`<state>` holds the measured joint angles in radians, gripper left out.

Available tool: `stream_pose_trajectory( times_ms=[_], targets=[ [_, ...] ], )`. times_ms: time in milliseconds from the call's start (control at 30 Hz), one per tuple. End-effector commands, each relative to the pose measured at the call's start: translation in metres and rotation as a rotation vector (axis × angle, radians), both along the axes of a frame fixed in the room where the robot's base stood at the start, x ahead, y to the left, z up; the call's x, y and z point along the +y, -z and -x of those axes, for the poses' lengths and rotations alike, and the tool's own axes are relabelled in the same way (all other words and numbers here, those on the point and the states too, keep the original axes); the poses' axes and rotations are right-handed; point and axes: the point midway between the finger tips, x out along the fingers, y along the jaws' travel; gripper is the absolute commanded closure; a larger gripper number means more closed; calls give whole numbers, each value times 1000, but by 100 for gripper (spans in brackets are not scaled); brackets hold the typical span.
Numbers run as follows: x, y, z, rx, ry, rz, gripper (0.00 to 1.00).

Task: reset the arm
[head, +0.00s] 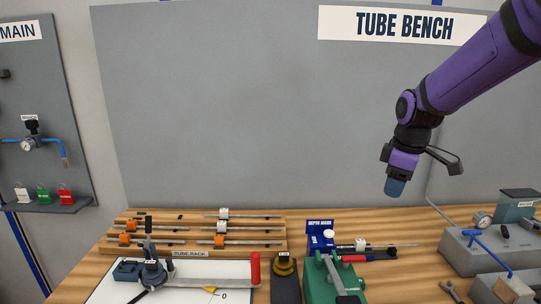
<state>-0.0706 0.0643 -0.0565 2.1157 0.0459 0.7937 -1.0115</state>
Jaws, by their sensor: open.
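My arm comes in from the upper right in purple and black. My gripper (395,187) hangs in the air over the right half of the tube bench (410,218), in front of the grey back panel. It points downward, well above the bench top and apart from everything on it. Nothing shows held in it. The gap between its fingers is hard to make out at this angle.
A tube rack (193,254) with several rods lies at the left. A white board (105,290) bears a red-handled tool (254,268). A green fixture (318,275), a blue depth gauge block (320,238) and grey machines (480,258) fill the right. A gauge panel (45,100) stands far left.

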Motion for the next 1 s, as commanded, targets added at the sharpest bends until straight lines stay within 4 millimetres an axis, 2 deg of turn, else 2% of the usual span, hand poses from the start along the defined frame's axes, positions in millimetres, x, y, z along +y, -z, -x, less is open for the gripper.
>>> stream_pose_trajectory(
  times_ms=[33,200,500,800,1000],
  targets=[
    [-1,-13,14,-18,45,-9,47],
    [-4,-44,60,-65,215,-47,47],
    [-8,-78,144,-142,512,-128,47],
    [-10,-86,224,-216,796,-224,47],
    [-11,-83,256,-246,920,-269,47]
  ],
)
